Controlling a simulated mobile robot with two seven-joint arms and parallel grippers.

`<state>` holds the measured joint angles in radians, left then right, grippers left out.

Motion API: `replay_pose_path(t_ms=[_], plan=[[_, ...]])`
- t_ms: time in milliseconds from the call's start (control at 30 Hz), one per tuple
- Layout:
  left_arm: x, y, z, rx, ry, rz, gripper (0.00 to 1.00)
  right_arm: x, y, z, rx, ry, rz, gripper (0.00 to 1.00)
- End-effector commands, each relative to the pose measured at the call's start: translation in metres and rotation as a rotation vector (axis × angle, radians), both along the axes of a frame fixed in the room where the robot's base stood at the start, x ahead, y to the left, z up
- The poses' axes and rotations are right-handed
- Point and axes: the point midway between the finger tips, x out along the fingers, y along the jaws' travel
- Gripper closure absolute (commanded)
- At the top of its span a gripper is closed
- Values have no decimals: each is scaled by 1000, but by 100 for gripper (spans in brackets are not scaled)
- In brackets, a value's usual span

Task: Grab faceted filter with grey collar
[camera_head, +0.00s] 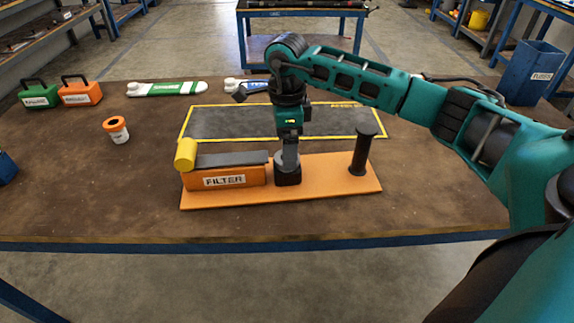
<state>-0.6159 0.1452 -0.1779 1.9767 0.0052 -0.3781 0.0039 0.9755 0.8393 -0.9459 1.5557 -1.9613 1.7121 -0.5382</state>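An orange base plate (330,182) lies near the table's front, with an orange box labelled FILTER (225,179) on its left part. My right gripper (289,160) points down over the plate, just right of the box. A dark piece with a grey upper part (288,177) stands directly beneath and between its fingers; this may be the faceted filter, but its facets and collar are too small to make out. Whether the fingers touch it cannot be told. A black flanged post (362,151) stands on the plate's right side. My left gripper is out of view.
A yellow cylinder (186,154) sits at the box's left end. A yellow-edged dark mat (225,122) lies behind. A white jar with orange lid (117,130), green case (39,97), orange case (80,94) and green-white tool (167,88) occupy the left and back. The table's right front is clear.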

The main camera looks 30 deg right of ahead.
Motion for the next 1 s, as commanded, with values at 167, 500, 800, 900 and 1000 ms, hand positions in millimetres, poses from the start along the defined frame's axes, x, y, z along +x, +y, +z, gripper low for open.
replay_pose_path(t_ms=[167,500,800,900,1000], plan=[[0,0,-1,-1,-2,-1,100,0,-1,-21,0,1,0,12],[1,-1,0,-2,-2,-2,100,0,0,-24,1,0,0,18],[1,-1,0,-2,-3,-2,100,0,0,-23,1,0,0,47],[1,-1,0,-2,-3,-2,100,0,0,-23,1,0,0,56],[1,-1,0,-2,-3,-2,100,0,0,-23,1,0,0,66]])
